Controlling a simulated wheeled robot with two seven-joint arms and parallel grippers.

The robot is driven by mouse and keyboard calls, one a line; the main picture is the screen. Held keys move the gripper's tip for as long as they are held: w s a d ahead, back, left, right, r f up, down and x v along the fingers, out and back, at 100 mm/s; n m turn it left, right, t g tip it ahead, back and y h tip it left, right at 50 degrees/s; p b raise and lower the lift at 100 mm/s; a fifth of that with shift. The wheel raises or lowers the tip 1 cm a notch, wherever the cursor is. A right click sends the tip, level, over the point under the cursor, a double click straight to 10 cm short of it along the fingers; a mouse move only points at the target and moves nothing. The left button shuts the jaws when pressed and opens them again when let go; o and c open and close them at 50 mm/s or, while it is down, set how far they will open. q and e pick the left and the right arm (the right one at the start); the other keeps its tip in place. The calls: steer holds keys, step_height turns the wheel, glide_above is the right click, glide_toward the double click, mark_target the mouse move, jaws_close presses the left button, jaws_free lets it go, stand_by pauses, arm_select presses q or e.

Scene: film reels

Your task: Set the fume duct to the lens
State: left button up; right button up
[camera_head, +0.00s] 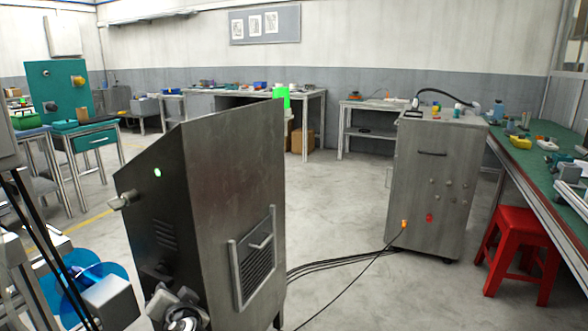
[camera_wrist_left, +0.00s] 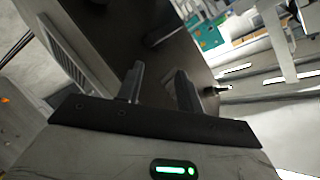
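My left gripper (camera_wrist_left: 160,70) is open in the left wrist view, its two dark fingers apart with nothing seen between them. It faces a dark metal cabinet (camera_wrist_left: 135,20); I cannot tell if it touches it. In the head view this cabinet (camera_head: 235,150) stands upright in the middle, with a green light, a side knob and a vent. A curved black hose (camera_head: 440,92), possibly the fume duct, lies on top of the steel cabinet (camera_head: 425,185) at right. My right gripper is not in view.
Black cables (camera_head: 345,262) cross the floor between the two cabinets. A red stool (camera_head: 520,240) and a green-topped bench (camera_head: 550,165) stand at right. A blue disc (camera_head: 70,275) shows at lower left. The floor behind is mostly clear.

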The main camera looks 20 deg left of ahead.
arm_select(q)
steer(key=s+d+f+m+t+h+p, duration=0.1)
steer(key=s+d+f+h, duration=0.15)
steer(key=d, duration=0.35)
steer(key=s+d+f+m+h+p, duration=0.1)
steer(key=s+d+f+m+h, duration=0.1)
steer(key=d+h, duration=0.3)
steer(key=s+d+f+m+t+h+p, duration=0.1)
steer(key=s+d+f+h+p, duration=0.1)
steer(key=d, duration=0.5)
steer(key=s+d+r+h+p, duration=0.1)
steer(key=s+d+r+h, duration=0.1)
steer(key=d, duration=0.4)
steer(key=s+d+r+h+p, duration=0.1)
steer(key=s+d+r+h, duration=0.1)
steer(key=s+d+h, duration=0.2)
steer(key=s+d, duration=0.2)
steer(key=d, duration=0.1)
steer(key=shift+d+n, duration=0.15)
steer(key=shift+n, duration=0.25)
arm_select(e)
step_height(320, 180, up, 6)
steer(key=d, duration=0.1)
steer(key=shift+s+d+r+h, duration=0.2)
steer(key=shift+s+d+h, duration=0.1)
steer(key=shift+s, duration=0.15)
arm_select(q)
steer(key=shift+s, duration=0.1)
